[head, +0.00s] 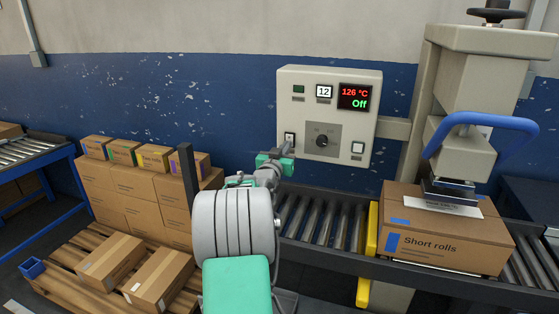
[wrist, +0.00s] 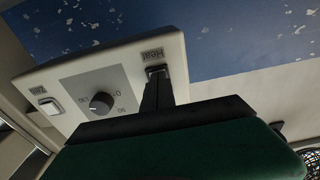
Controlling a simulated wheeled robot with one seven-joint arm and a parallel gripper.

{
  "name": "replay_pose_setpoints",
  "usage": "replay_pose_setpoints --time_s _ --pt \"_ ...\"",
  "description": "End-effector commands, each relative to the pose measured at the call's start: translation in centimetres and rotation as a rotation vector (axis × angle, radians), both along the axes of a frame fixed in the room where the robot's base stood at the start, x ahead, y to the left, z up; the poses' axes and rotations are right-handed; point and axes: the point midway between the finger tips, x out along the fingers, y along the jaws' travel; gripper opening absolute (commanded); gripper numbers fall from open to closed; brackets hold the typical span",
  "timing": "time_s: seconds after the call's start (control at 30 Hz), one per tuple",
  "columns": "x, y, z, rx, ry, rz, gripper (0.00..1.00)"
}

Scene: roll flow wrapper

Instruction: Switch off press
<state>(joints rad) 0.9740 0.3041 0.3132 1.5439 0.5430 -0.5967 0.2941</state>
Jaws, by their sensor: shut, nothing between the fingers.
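My gripper (head: 288,149) is shut and empty at the panel's lower left. In the wrist view its dark fingertips (wrist: 157,84) are at the switch labelled Heat (wrist: 155,71), partly covering it; I cannot tell whether they touch. The press (head: 470,85) has a blue handle and stands over a carton labelled Short rolls (head: 402,225).
A roller conveyor (head: 318,222) runs below the panel, with a yellow guard (head: 370,240) beside the carton. Stacked cartons (head: 130,183) stand on a pallet (head: 55,255) at the left. A blue-framed conveyor (head: 62,165) is at the far left.

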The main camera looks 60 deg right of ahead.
Motion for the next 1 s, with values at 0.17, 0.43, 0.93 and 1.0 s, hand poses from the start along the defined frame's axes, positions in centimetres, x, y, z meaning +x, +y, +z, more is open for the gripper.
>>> replay_pose_setpoints --time_s 0.17,0.43,0.93,1.0 --pt "-0.5 3.5 -0.7 -0.008 -0.001 0.001 0.0" --pt "-1.4 10.1 -0.7 -0.003 0.003 0.002 0.0" --pt "-2.2 13.7 -1.1 -0.001 0.003 -0.003 0.0" --pt "-2.2 13.7 -1.1 -0.001 0.003 -0.003 0.0"
